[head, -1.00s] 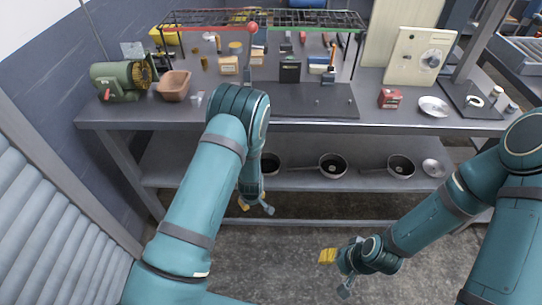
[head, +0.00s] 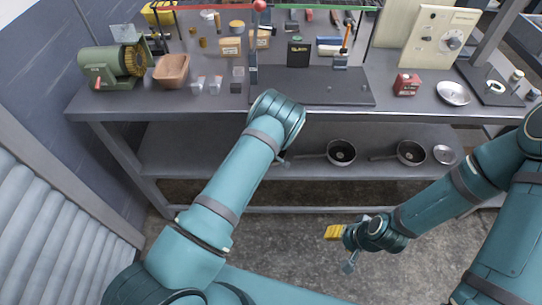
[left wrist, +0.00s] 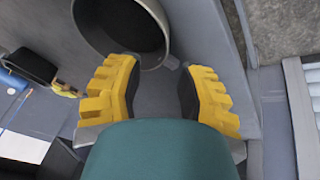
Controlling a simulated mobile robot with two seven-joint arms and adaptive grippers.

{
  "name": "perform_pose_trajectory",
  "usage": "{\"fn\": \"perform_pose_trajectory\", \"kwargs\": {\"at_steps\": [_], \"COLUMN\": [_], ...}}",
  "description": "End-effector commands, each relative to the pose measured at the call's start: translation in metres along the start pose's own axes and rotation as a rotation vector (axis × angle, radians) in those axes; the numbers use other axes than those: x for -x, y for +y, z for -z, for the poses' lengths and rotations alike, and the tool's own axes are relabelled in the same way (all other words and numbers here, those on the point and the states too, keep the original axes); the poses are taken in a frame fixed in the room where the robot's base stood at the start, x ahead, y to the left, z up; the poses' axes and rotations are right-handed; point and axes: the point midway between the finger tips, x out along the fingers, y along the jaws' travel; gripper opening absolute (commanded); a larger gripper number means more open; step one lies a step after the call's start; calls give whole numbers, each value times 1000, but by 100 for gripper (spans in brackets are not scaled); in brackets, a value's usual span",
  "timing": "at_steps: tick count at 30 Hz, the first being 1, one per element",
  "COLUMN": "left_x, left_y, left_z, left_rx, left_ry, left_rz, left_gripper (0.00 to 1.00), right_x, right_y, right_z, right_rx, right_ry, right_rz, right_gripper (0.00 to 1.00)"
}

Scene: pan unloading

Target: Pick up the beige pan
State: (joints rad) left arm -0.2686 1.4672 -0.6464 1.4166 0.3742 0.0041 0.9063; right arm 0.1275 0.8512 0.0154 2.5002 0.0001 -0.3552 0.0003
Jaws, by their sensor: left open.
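A pan (left wrist: 124,28) with a dark inside and a pale grey-beige rim lies close ahead of my left gripper (left wrist: 160,68) in the left wrist view. My left gripper is open, its two yellow fingers apart. The rim and a small stub on the pan's side are near the gap between the fingertips, with nothing clamped. In the head view my left forearm hides this pan and most of the left gripper. My right gripper (head: 341,249) is open and empty above the floor, in front of the bench.
Two more dark pans, one at the middle (head: 341,152) and one at the right (head: 411,152), sit on the lower shelf (head: 210,152) beside a small metal dish (head: 444,154). The bench top (head: 420,108) overhangs the shelf. A ridged shutter (head: 45,225) stands at the left.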

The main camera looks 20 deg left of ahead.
Motion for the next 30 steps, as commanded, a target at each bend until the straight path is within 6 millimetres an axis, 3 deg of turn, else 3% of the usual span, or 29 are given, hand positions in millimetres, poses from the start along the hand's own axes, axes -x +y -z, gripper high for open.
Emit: {"fn": "perform_pose_trajectory", "kwargs": {"at_steps": [8,18,27,30], "left_x": [-22,-65,-67,-67], "left_y": [-1,-5,-4,-4], "left_z": [-1,-4,-3,-3], "left_rx": [1,-1,0,0], "left_ry": [0,0,0,0], "left_rz": [0,-1,0,0], "left_gripper": [37,37,40,5], "right_x": [-6,-20,-20,-20], "right_y": [2,8,7,7], "right_z": [1,2,2,2], "right_rx": [1,2,2,2], "right_ry": [3,11,11,11], "right_rz": [0,0,0,0], "right_gripper": [47,47,47,47]}}
